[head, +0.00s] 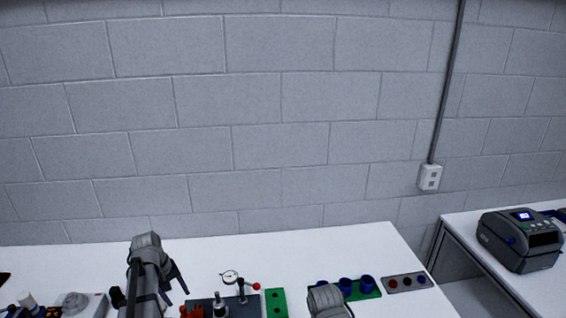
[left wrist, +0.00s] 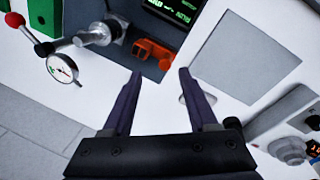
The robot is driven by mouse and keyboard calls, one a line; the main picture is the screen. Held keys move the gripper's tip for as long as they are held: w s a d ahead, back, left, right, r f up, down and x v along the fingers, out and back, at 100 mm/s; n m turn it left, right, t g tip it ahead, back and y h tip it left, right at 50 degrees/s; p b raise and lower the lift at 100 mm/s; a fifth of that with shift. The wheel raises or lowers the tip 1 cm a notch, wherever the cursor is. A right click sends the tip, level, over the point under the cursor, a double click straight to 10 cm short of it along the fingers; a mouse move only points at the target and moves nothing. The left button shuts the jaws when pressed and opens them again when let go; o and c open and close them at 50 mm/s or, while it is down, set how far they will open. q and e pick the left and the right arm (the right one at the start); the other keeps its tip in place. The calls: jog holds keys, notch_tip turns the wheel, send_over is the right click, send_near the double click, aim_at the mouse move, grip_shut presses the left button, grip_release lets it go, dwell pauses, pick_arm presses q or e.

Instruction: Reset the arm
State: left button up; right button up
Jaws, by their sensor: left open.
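My left arm (head: 148,285) rises over the white bench at the lower left of the head view. In the left wrist view my left gripper (left wrist: 160,74) has its two dark fingers spread apart with nothing between them. An orange-red block (left wrist: 153,52) on a dark fixture lies beyond the fingertips; I cannot tell the distance. Part of my right arm (head: 325,302) shows at the bottom edge of the head view, and its gripper is not visible.
A dial gauge (head: 230,277) and a red-knobbed lever (head: 256,286) stand by the dark fixture. A green block (head: 276,302), blue cups (head: 367,283) and a grey button panel (head: 405,282) are to the right. A printer (head: 520,240) stands on another bench.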

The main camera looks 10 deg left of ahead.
pick_arm(q)
jog(key=s+d+f+m+y+b, duration=0.1)
jog(key=s+d+m, duration=0.3)
jog(key=d, duration=0.7)
jog(key=s+d+f+m+g+y+b, duration=0.1)
jog(key=s+d+m, duration=0.3)
jog(key=d, duration=0.7)
jog(key=s+d+f+m+b, duration=0.2)
jog(key=s+d, duration=0.4)
jog(key=d, duration=0.5)
jog(key=f+m, duration=0.1)
jog(key=m, duration=0.1)
jog(key=shift+s+m+g+y+b, duration=0.25)
jog(key=shift+m+g+y+b, duration=0.05)
jog(key=shift+y+b, duration=0.1)
